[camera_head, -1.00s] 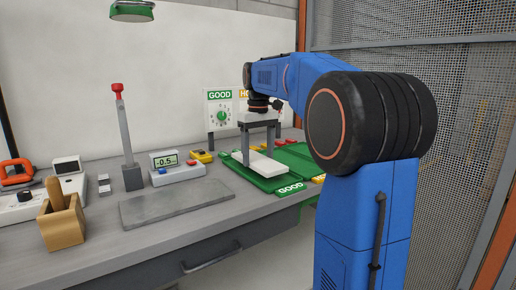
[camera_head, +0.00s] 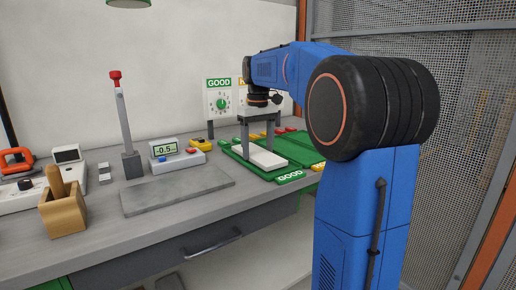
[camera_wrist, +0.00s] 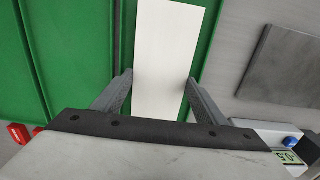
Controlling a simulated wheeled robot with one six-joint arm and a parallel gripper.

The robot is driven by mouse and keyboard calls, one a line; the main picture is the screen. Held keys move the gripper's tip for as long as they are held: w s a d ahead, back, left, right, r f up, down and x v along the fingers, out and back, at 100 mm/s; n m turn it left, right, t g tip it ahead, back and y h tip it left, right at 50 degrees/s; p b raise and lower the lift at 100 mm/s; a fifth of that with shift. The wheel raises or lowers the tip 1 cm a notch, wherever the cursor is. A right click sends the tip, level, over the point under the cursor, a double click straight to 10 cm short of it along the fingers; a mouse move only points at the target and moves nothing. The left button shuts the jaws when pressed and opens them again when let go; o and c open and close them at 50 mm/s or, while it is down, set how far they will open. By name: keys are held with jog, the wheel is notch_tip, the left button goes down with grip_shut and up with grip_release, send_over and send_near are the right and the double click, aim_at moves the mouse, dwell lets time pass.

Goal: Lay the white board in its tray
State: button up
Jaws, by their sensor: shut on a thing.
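The white board (camera_head: 262,157) is a flat pale slab at the green tray marked GOOD (camera_head: 289,177), right of the table's middle. My gripper (camera_head: 257,150) points down and is shut on the board, one finger along each long side. The wrist view shows the board (camera_wrist: 165,60) between the two grey fingers (camera_wrist: 158,82), with green tray surface (camera_wrist: 95,40) on both sides. The board looks flat and roughly in line with the tray's sides. I cannot tell whether it touches the tray floor. Its near end is hidden by my gripper in the wrist view.
A second green tray with a yellow label (camera_head: 318,166) adjoins on the right. Left of the trays are a grey slab (camera_head: 178,190), a gauge reading -0.5 (camera_head: 165,150) and a post with a red knob (camera_head: 124,120). A wooden box (camera_head: 62,212) stands far left.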

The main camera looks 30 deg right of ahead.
jog(key=shift+f, duration=0.25)
jog(key=o, duration=1.4)
notch_tip(320, 180, up, 17)
jog(key=shift+r, duration=0.2)
